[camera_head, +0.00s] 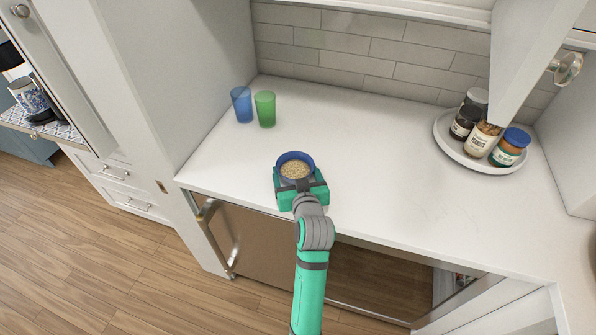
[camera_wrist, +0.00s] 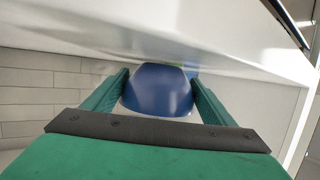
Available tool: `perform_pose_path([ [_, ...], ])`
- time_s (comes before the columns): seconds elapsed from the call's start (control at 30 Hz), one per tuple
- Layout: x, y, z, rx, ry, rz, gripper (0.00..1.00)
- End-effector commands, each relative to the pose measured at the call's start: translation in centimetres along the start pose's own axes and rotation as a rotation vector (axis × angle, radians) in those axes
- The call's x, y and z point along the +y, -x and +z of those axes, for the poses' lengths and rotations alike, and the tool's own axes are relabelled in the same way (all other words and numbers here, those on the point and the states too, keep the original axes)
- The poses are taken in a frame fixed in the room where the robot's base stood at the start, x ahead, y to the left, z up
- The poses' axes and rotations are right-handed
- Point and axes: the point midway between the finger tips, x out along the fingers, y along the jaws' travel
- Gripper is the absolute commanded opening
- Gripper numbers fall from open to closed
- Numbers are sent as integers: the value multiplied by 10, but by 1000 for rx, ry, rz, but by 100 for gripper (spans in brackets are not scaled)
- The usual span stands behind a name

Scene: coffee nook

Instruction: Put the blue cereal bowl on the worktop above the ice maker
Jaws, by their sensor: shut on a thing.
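The blue cereal bowl (camera_head: 295,158) holds tan cereal and is over the front left part of the white worktop (camera_head: 385,150), above the ice maker (camera_head: 262,243). My gripper (camera_head: 297,172) is shut on the bowl, reaching it from the front. In the wrist view the blue outside of the bowl (camera_wrist: 158,90) sits between the two green fingers of my gripper (camera_wrist: 160,98). The bowl looks upright. I cannot tell whether its base touches the worktop.
A blue cup (camera_head: 242,104) and a green cup (camera_head: 265,109) stand behind the bowl to the left. A round white tray (camera_head: 447,140) with several jars is at the back right. An open cabinet door (camera_head: 530,55) hangs above it. The middle of the worktop is clear.

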Motion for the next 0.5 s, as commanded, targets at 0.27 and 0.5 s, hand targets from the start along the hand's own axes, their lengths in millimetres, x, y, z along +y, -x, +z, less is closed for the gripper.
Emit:
perform_pose_path([
  [0.27,8,0,3,2,-4,12,45],
  [0.5,8,0,3,1,-4,12,98],
])
